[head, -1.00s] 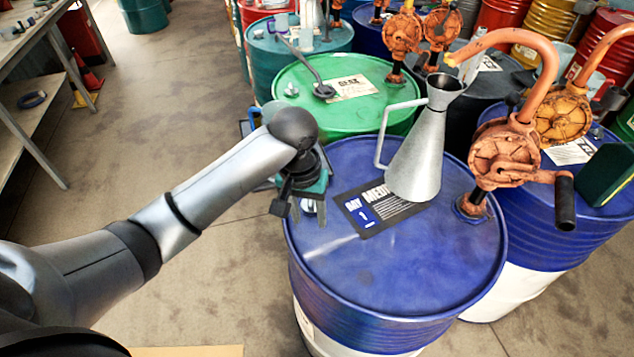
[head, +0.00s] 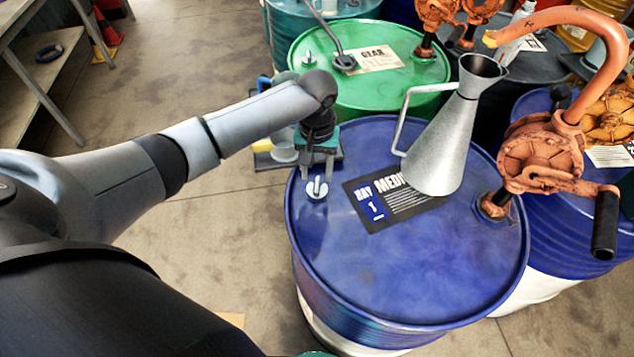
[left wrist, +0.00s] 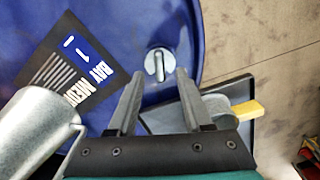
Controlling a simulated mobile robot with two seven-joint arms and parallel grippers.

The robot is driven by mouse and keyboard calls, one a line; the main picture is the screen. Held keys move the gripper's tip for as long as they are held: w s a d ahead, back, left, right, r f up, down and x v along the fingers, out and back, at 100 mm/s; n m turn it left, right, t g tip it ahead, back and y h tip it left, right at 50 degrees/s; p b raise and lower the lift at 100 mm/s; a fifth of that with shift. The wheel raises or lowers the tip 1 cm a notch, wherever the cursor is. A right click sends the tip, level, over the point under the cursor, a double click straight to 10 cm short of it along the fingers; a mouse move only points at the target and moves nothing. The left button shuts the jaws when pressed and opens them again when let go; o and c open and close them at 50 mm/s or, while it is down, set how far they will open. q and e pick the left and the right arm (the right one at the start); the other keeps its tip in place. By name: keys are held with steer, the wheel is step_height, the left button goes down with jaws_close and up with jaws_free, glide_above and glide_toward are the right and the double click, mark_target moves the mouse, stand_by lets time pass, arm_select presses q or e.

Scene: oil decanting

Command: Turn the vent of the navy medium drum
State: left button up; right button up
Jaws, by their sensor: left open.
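The navy medium drum (head: 400,270) stands in the middle of the head view, with a black and blue label on its top. Its vent (head: 317,189) is a small silver cap with a raised bar, near the left rim of the top. In the left wrist view the vent (left wrist: 158,64) lies just beyond the fingertips, with its bar pointing roughly along the fingers. My left gripper (head: 318,172) points down above the drum's rim beside the vent. Its two fingers (left wrist: 158,72) are apart, with nothing between them. My right gripper is not in view.
A metal funnel can (head: 436,150) with a side handle stands on the drum top. An orange rotary pump (head: 545,155) rises at the right rim. A green drum (head: 395,85) stands behind. A dark tray (left wrist: 240,95) with a yellow-handled item lies beyond the drum's edge.

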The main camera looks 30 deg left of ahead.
mark_target(317, 184)
arm_select(q)
steer(key=shift+f+b, duration=0.35)
steer(key=shift+f, duration=1.95)
jaws_close()
